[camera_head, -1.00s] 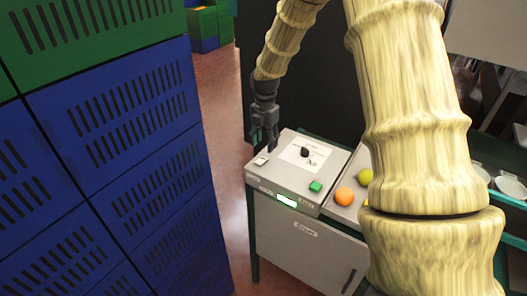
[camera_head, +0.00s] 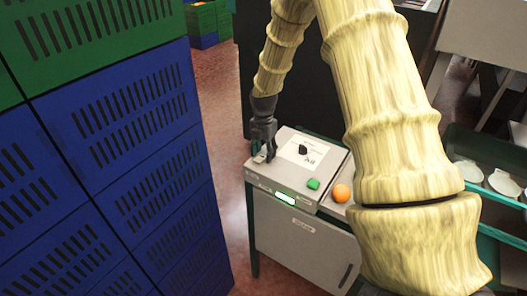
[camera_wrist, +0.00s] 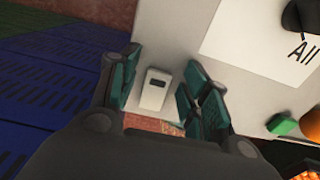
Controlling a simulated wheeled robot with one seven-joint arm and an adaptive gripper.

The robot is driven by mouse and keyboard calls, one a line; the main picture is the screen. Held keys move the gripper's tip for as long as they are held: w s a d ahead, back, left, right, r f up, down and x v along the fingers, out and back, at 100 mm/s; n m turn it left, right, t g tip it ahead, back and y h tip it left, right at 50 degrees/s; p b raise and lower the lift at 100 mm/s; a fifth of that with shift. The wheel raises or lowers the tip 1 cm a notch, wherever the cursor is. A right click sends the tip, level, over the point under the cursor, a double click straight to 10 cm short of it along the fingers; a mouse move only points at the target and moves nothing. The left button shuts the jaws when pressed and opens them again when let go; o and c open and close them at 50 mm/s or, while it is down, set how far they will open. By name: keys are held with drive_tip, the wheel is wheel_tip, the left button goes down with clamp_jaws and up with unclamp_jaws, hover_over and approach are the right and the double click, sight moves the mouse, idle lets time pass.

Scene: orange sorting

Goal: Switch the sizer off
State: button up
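The sizer's control box (camera_head: 318,186) is a grey cabinet top with a black knob (camera_head: 303,149) on a white label, a green button (camera_head: 313,184) and a lit green display (camera_head: 286,198). A small white rocker switch (camera_wrist: 155,90) sits at its left corner. My gripper (camera_head: 262,157) is over that corner, pointing down. In the wrist view the switch lies between my two teal-padded fingers (camera_wrist: 158,92), which stand apart with a gap on each side. I cannot tell whether the fingertips touch the panel.
Stacked blue crates (camera_head: 130,130) with green ones (camera_head: 90,35) above stand close on the left. An orange (camera_head: 341,193) lies right of the panel. White cups (camera_head: 503,182) sit in a green-framed conveyor at the right. Reddish floor (camera_head: 222,120) is free between crates and cabinet.

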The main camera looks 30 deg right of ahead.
drive_tip(key=c, duration=0.8)
drive_tip(key=shift+s, duration=0.1)
drive_tip(key=shift+a+r+t+h+b, duration=0.1)
drive_tip(key=shift+a+t+h+b, duration=0.1)
drive_tip(key=shift+h+b, duration=0.25)
drive_tip(key=shift+a+r+t+h+b, duration=0.1)
drive_tip(key=shift+t+h+b, duration=0.1)
drive_tip(key=shift+h, duration=0.45)
drive_tip(key=shift+s+a+h+b, duration=0.1)
drive_tip(key=shift+h+b, duration=0.2)
drive_tip(key=shift+h, duration=0.2)
drive_tip(key=o, duration=1)
drive_tip(key=shift+r+t, duration=0.1)
drive_tip(key=shift+t, duration=0.2)
drive_tip(key=shift+r, duration=0.15)
